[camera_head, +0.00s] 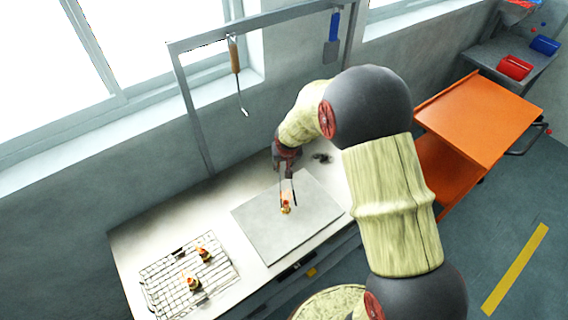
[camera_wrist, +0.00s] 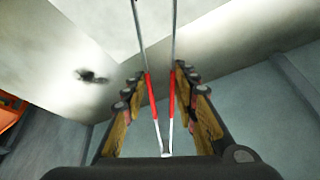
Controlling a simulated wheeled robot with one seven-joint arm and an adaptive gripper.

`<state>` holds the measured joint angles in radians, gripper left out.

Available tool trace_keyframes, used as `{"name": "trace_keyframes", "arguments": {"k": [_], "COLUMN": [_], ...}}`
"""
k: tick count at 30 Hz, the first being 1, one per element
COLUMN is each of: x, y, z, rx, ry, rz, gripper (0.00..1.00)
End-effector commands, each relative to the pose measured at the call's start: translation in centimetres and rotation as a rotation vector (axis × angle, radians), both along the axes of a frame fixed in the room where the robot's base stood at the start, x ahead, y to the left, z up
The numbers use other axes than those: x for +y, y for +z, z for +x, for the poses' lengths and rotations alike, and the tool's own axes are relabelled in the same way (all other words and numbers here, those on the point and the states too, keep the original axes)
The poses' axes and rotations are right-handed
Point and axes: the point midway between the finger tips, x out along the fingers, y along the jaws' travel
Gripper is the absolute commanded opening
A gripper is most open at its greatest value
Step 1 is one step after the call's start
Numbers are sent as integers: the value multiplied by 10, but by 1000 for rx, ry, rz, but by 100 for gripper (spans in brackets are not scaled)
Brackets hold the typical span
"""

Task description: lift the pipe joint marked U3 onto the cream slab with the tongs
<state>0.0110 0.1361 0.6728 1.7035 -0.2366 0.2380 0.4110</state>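My gripper (camera_head: 286,158) is shut on the tongs (camera_head: 283,187), above the far side of the cream slab (camera_head: 258,226). In the wrist view, the tongs' red grips (camera_wrist: 152,98) sit between the fingers of my gripper (camera_wrist: 157,78), and the tongs' tips run out of the picture. In the head view, a small orange and cream pipe joint (camera_head: 286,209) is at the tongs' tips, over or on the slab. I cannot tell whether it touches the slab or is pinched. No marking is readable.
A wire rack (camera_head: 163,272) at the left holds two more pipe joints, one farther (camera_head: 204,254) and one nearer (camera_head: 193,283). A metal frame (camera_head: 190,110) with hanging tools stands behind the bench. A dark item (camera_head: 322,157) lies behind the slab. An orange cart (camera_head: 480,118) stands right.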

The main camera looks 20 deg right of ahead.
Motion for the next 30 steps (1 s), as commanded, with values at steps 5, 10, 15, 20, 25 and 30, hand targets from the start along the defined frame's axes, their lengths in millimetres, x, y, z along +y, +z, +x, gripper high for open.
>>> {"name": "trace_keyframes", "arguments": {"k": [5, 10, 15, 20, 25, 30], "x": [0, 0, 0, 0, 0, 0], "y": [0, 0, 5, 24, 47, 70], "z": [0, 0, 0, 0, 0, 0], "rx": [0, 0, -1, -2, -1, -1], "ry": [0, 0, 0, 1, -1, 1], "rz": [0, 0, 0, -1, 0, -1], "gripper": [27, 27, 27, 27, 27, 27]}}
